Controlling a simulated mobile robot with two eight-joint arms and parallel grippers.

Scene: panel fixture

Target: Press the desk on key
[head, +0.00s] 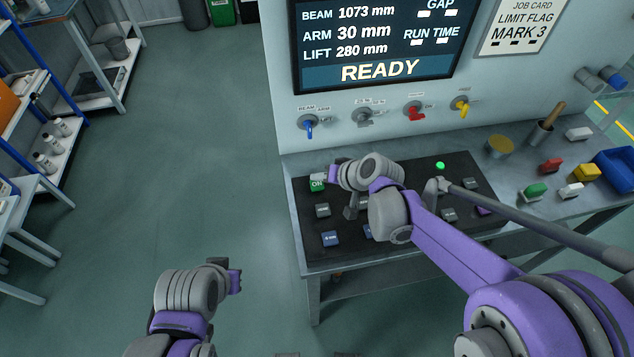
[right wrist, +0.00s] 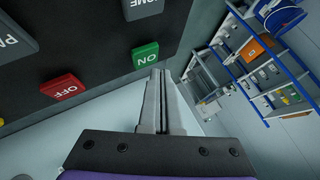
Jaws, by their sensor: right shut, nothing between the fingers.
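The green ON key (head: 317,185) is at the upper left of the black key panel (head: 312,245) on the desk. It also shows in the right wrist view (right wrist: 145,55), just beyond the fingertips. My right gripper (head: 321,177) is shut and empty, its fingers at the far edge of the ON key. In the right wrist view the closed fingers (right wrist: 156,75) end beside the key; I cannot tell whether they touch it. My left gripper (head: 236,282) is away from the desk at lower left; its finger opening cannot be made out.
A red OFF key (right wrist: 63,88) is next to the ON key. Other keys, including a blue one (head: 330,239), share the panel. Coloured knobs (head: 310,125) line the upright wall below a READY screen (head: 380,45). Loose blocks and a blue bin (head: 617,170) are at right.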

